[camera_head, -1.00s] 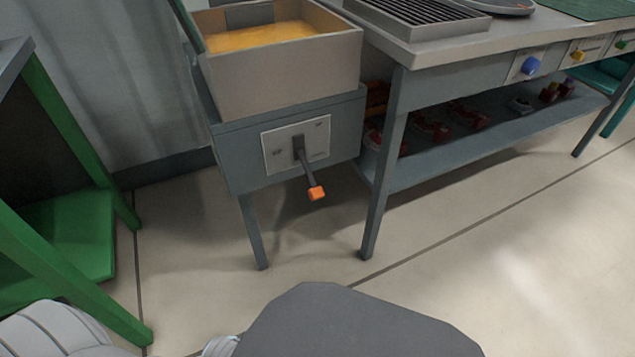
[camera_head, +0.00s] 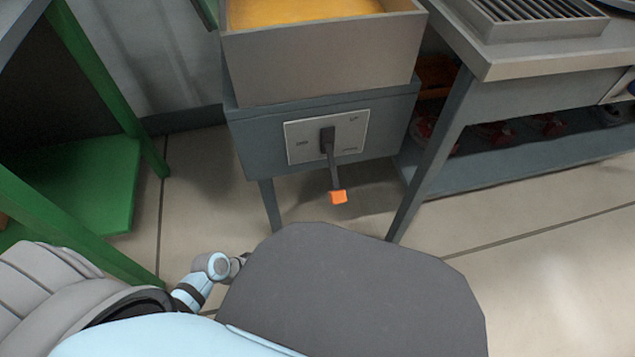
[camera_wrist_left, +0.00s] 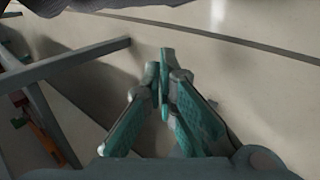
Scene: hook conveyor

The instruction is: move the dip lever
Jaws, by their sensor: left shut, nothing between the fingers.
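The dip lever (camera_head: 333,165) is a dark bar with an orange end. It sits on a light plate (camera_head: 299,141) on the front of the grey dip tank stand (camera_head: 250,130) and points down, its orange tip lowest. In the left wrist view my left gripper (camera_wrist_left: 166,52) is shut and empty, with floor behind it; the lever's orange tip does not show there. In the head view part of my left arm shows at the lower left, and its fingers are hidden. My right gripper is not in view.
The tank (camera_head: 320,60) above the lever holds orange-yellow liquid. A grey workbench (camera_head: 520,100) with a grille stands to the right, its leg close to the stand. A green frame (camera_head: 85,200) stands at the left. Open floor (camera_head: 540,265) lies at the lower right.

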